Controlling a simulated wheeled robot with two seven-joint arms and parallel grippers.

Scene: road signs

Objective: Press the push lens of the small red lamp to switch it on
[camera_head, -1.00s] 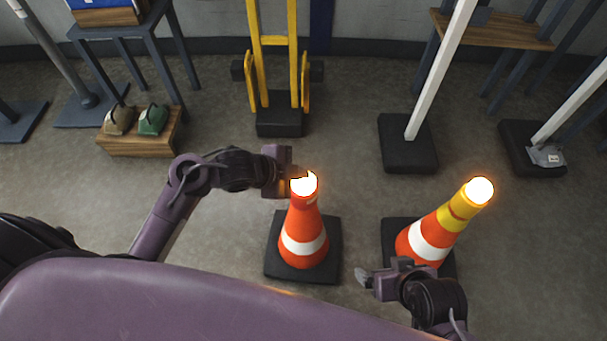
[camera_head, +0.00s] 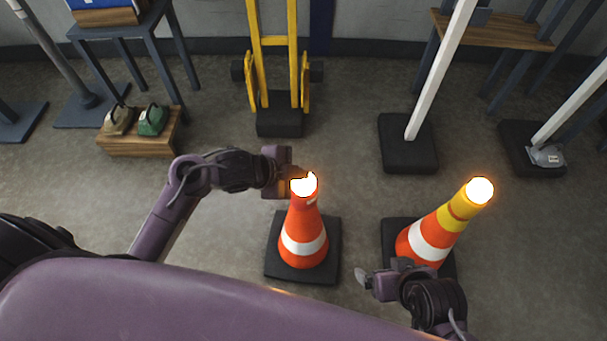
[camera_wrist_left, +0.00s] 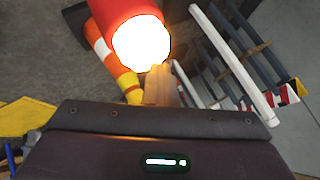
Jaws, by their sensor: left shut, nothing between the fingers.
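The small red lamp sits on top of the left orange and white cone (camera_head: 303,240). Its lens (camera_head: 306,187) glows bright white in the head view. In the left wrist view the glowing lens (camera_wrist_left: 141,43) shows at the end of the lamp's red body (camera_wrist_left: 112,12). My left gripper (camera_head: 296,178) is shut and empty, with its fingertips at the lens, overlapping its upper left edge. The glare hides whether they touch. My right gripper (camera_head: 366,279) is beside the right cone's base, and its finger opening is unclear.
A second cone (camera_head: 430,240) with a yellow top and a glowing lamp (camera_head: 480,190) stands to the right. A yellow hand truck (camera_head: 277,100) stands behind. White posts (camera_head: 440,75) on black bases are at the right. A wooden crate (camera_head: 140,143) with two lamps is at the left.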

